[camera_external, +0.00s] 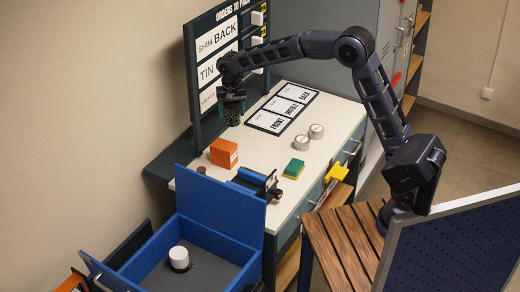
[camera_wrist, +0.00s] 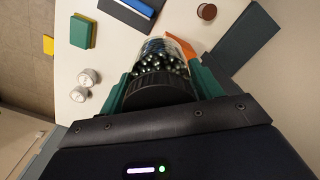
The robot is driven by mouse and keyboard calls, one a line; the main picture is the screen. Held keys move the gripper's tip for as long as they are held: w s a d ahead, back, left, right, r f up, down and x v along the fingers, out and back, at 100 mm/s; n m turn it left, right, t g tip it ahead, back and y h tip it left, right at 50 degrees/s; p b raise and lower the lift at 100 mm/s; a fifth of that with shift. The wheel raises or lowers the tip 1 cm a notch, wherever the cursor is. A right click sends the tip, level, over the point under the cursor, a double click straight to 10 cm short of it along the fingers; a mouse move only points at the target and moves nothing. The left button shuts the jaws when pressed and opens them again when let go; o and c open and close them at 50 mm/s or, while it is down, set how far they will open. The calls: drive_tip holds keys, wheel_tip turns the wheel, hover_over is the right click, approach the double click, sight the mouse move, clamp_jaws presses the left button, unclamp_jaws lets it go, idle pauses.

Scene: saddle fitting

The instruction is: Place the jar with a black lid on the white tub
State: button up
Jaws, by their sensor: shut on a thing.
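My gripper (camera_external: 232,92) is above the white worktop, close to the order board. In the wrist view its green fingers (camera_wrist: 160,88) are shut around a clear jar (camera_wrist: 162,58) with a black lid (camera_wrist: 158,91). Dark shiny beads show inside the jar, and the lid faces the wrist camera. In the external view the held jar is a dark shape below the fingers, hard to make out. A white round tub (camera_external: 179,255) stands on the grey floor of the open blue box at the lower left, well away from the gripper. The tub is not seen in the wrist view.
An orange box (camera_external: 224,153), a green-yellow sponge (camera_external: 293,168), two silver tins (camera_external: 317,131) and a small brown jar (camera_external: 201,170) are on the worktop. A FRONT/MIDDLE/BACK mat (camera_external: 282,108) lies near the gripper. The blue box's raised panel (camera_external: 222,205) stands between worktop and tub.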

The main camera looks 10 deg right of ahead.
drive_tip(key=s+a, duration=0.6)
drive_tip(key=a, duration=0.3)
drive_tip(key=s+a, duration=0.6)
drive_tip(key=a, duration=0.3)
hover_over(178, 253)
wheel_tip(178, 253, down, 42)
drive_tip(key=shift+s+r, duration=0.1)
drive_tip(key=shift+r, duration=0.05)
drive_tip(key=o, duration=1.3)
drive_tip(key=shift+o, duration=0.2)
wheel_tip(178, 253, up, 12)
